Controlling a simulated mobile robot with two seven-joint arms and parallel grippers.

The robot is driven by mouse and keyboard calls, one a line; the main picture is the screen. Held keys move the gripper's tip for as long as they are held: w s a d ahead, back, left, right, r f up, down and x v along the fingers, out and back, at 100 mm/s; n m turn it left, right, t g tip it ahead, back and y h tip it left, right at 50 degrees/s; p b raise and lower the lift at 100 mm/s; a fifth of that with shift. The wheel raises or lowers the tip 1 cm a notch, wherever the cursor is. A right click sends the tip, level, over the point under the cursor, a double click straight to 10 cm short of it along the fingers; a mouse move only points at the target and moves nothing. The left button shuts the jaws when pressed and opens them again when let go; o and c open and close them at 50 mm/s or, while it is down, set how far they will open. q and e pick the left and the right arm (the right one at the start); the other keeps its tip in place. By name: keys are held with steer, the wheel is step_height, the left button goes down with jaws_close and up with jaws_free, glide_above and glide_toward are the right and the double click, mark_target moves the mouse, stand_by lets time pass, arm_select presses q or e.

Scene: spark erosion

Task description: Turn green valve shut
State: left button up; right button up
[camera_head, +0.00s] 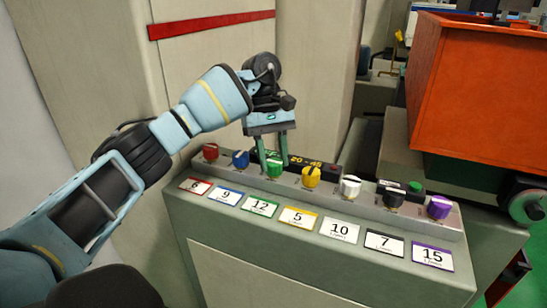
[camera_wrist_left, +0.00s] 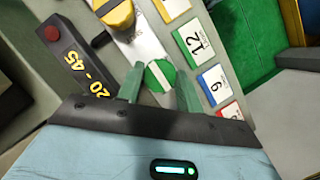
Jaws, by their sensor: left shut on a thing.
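The green valve (camera_head: 274,169) is a round knob on the sloped console, third from the left in a row of coloured knobs. My left gripper (camera_head: 272,162) comes down on it from above, with one finger on each side. In the left wrist view the green valve (camera_wrist_left: 158,75) shows a pale bar across its face and sits between the two green fingertips of my left gripper (camera_wrist_left: 160,84). The gripper is shut on the valve. My right gripper is not in view.
A blue knob (camera_head: 240,158) and a yellow knob (camera_head: 311,176) flank the green valve closely. A low black box (camera_head: 298,161) with yellow digits stands just behind. A large orange bin (camera_head: 480,95) is at the right. Numbered cards, including a green-edged 12 (camera_head: 260,206), line the console front.

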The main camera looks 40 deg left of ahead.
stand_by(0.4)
arm_select(q)
steer(key=o, duration=1)
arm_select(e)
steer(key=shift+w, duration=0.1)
arm_select(q)
steer(key=p+v, duration=0.2)
steer(key=v, duration=0.6)
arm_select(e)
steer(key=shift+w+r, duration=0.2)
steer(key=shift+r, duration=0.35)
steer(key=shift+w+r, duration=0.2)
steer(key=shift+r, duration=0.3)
arm_select(q)
steer(key=shift+d+f, duration=0.1)
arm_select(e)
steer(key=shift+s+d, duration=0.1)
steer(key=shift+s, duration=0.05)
